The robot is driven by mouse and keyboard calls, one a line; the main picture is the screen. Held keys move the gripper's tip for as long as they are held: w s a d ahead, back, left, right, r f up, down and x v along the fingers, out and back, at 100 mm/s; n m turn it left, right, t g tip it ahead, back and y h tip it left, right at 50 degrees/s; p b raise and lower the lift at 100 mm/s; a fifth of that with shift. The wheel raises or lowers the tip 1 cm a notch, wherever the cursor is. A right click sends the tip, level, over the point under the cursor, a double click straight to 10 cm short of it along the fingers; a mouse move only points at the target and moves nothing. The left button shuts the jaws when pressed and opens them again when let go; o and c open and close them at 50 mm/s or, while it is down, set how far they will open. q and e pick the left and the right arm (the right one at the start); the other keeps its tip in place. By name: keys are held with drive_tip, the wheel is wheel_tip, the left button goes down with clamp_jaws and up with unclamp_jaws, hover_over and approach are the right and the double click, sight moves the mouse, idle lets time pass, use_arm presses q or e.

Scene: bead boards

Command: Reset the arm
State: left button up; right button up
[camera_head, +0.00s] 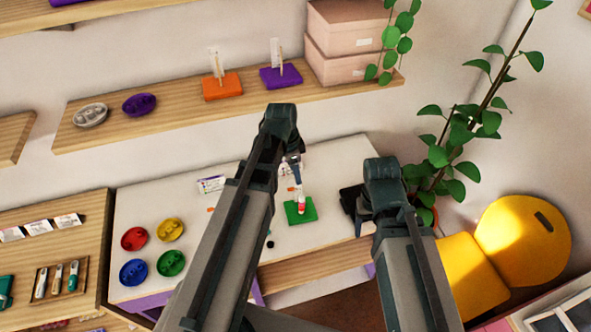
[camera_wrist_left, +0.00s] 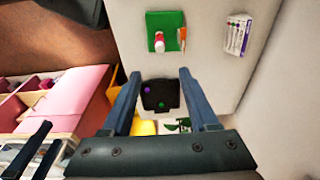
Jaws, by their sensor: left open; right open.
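My left gripper (camera_head: 293,166) hangs above the white table near the green board (camera_head: 293,216). In the left wrist view its two blue fingers (camera_wrist_left: 159,75) are spread with nothing between them. The green board (camera_wrist_left: 156,20) there bears an upright red and white piece (camera_wrist_left: 159,43) and an orange stick (camera_wrist_left: 182,35). My right arm reaches up at the right of the head view, and its fingertips are hidden there. Two blue fingers of my right gripper (camera_wrist_left: 38,152) show apart and empty at the lower left of the left wrist view.
A black tray (camera_wrist_left: 150,88) with a purple and a green bead lies near the table edge. Red (camera_head: 134,239), yellow (camera_head: 170,229), blue (camera_head: 133,272) and green (camera_head: 171,263) dishes stand at the table's left. A shelf (camera_head: 180,124), plant (camera_head: 462,137) and yellow chair (camera_head: 520,232) surround it.

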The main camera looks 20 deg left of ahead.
idle(0.5)
use_arm(q)
drive_tip(key=s+d+f+n+g+y+b, duration=0.1)
drive_tip(key=s+d+f+n+y+b, duration=0.1)
drive_tip(key=s+d+f+n+b, duration=0.5)
drive_tip(key=s+d+f+b, duration=0.5)
drive_tip(key=s+f+b, duration=0.1)
drive_tip(key=shift+d+f+y, duration=0.15)
drive_tip(key=shift+d+y, duration=0.1)
drive_tip(key=shift+y, duration=0.15)
